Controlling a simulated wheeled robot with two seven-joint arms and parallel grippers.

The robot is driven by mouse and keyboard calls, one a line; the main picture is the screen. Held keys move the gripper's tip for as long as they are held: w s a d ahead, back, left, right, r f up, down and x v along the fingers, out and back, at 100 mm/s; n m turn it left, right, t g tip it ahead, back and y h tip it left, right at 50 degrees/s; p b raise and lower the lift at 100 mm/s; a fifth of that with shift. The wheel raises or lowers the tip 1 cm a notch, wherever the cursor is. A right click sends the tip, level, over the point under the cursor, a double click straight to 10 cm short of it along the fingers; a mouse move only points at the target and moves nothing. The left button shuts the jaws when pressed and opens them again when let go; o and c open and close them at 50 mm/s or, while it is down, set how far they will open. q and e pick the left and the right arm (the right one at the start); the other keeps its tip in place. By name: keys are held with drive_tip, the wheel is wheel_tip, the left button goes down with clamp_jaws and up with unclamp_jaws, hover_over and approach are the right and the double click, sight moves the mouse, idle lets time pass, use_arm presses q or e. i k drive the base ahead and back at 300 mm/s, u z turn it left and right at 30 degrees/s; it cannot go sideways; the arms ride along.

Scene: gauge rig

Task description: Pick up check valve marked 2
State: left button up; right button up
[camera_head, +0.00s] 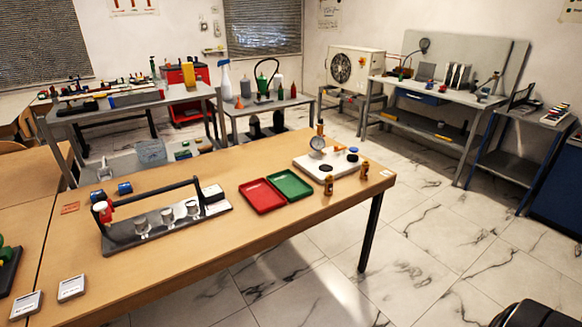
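No number 2 is legible anywhere in the head view, so I cannot tell which part is the check valve marked 2. Two small brass-coloured upright parts stand near the right end of the wooden table (290,225): one nearer (329,185) and one further right (364,170). Two small blue cylindrical parts lie at the table's left, one by the rig (97,196) and one behind it (125,188). A white plate (312,171) carries a round gauge (317,143). Neither of my grippers is in view.
A rig with a black bar handle (150,196) and metal cups stands at left. A red tray (262,196) and a green tray (289,185) lie mid-table. Two label blocks (71,288) lie front left. The table's front middle is clear.

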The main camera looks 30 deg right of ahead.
sight(329, 179)
drive_tip(key=z, duration=3.1)
drive_tip(key=i, duration=2.85)
drive_tip(key=u, duration=2.5)
drive_tip(key=i, duration=0.25)
